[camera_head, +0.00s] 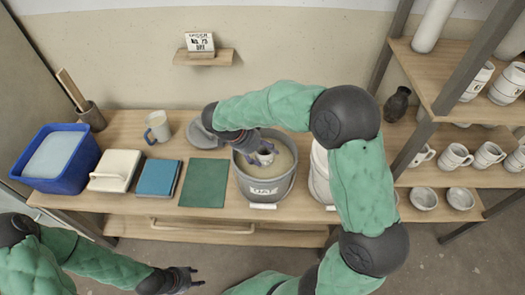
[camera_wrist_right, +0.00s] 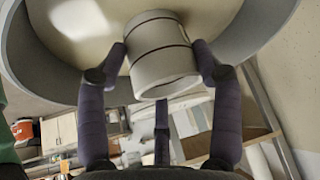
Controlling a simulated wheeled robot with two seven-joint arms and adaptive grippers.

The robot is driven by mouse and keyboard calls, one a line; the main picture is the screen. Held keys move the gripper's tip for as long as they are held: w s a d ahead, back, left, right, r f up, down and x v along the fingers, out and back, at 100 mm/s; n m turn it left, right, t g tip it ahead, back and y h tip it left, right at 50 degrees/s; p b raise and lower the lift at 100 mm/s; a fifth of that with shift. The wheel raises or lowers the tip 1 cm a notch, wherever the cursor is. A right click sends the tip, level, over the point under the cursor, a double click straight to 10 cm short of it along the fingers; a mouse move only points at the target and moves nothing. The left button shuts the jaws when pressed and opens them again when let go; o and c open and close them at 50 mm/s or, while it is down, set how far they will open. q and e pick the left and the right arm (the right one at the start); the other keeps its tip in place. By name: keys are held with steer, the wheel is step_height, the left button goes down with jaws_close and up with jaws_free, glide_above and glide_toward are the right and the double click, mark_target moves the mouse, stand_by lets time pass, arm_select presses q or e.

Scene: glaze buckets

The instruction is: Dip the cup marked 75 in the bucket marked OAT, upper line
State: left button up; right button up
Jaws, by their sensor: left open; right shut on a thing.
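The grey bucket marked OAT (camera_head: 265,191) stands on the table and holds cream-coloured glaze. My right gripper (camera_head: 257,150) is shut on a pale cup (camera_head: 265,156) inside the bucket's opening. In the right wrist view the cup (camera_wrist_right: 165,68) sits between the fingers, with two dark lines around it. Glaze (camera_wrist_right: 85,25) lies beyond it, within the bucket wall (camera_wrist_right: 230,45). I cannot tell whether the cup touches the glaze, and no number on it is readable. My left gripper (camera_head: 184,278) is open and empty, in front of the table.
A card with 75 on it (camera_head: 199,41) stands on a small wall shelf. A pale bucket (camera_head: 319,170) is partly behind my right arm. A green mat (camera_head: 205,183), blue block (camera_head: 158,178), white box (camera_head: 114,170), blue tub (camera_head: 58,155) and mug (camera_head: 157,127) fill the left.

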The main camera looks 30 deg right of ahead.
steer(key=shift+f+b, duration=1.5)
steer(key=shift+f, duration=0.35)
stand_by(1.5)
steer(key=shift+r+p, duration=1.7)
steer(key=shift+r, duration=1.85)
steer(key=shift+r, duration=0.1)
steer(key=shift+r+p, duration=2)
steer(key=shift+r, duration=1.75)
